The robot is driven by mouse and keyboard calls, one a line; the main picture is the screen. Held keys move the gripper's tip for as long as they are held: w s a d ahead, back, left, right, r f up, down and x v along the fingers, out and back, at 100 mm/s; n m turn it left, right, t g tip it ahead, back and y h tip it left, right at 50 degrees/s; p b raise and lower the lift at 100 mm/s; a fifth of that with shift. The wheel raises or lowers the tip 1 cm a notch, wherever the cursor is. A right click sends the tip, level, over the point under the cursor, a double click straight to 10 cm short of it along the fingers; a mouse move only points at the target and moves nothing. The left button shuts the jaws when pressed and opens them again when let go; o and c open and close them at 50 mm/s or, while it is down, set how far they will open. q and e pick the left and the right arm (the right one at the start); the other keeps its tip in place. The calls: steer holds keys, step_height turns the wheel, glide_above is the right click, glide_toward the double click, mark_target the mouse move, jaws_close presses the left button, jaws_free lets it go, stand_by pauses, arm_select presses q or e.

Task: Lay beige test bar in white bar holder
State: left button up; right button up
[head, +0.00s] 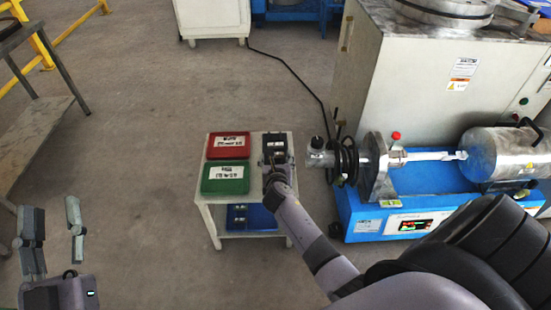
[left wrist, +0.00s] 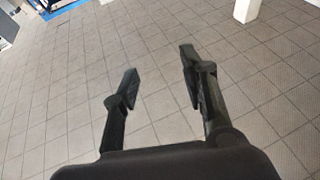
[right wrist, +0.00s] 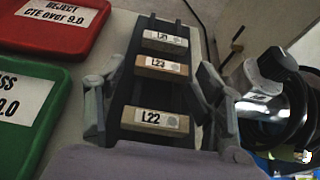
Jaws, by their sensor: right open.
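Several labelled bars lie across a black rack (right wrist: 185,90) in the right wrist view. The L23 bar (right wrist: 153,64) looks tan or beige, the L22 bar (right wrist: 155,121) paler beige, and the L21 bar (right wrist: 164,42) off-white. My right gripper (right wrist: 161,72) is open, its fingers on either side of the rack, with no bar visibly gripped. In the head view my right gripper (head: 277,172) hides part of the rack (head: 274,142). A white bar-like piece (head: 432,156) on the blue machine may be the holder. My left gripper (head: 54,222) is open and empty, far left.
A red case (head: 228,138) and a green case (head: 224,188) lie left of the rack on a white cart (head: 205,212). A blue tray (head: 262,219) is on its lower shelf. The blue machine (head: 362,222) with a steel cylinder (head: 495,155) stands right.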

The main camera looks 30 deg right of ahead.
steer(key=shift+s+f, duration=0.3)
steer(key=shift+f, duration=0.05)
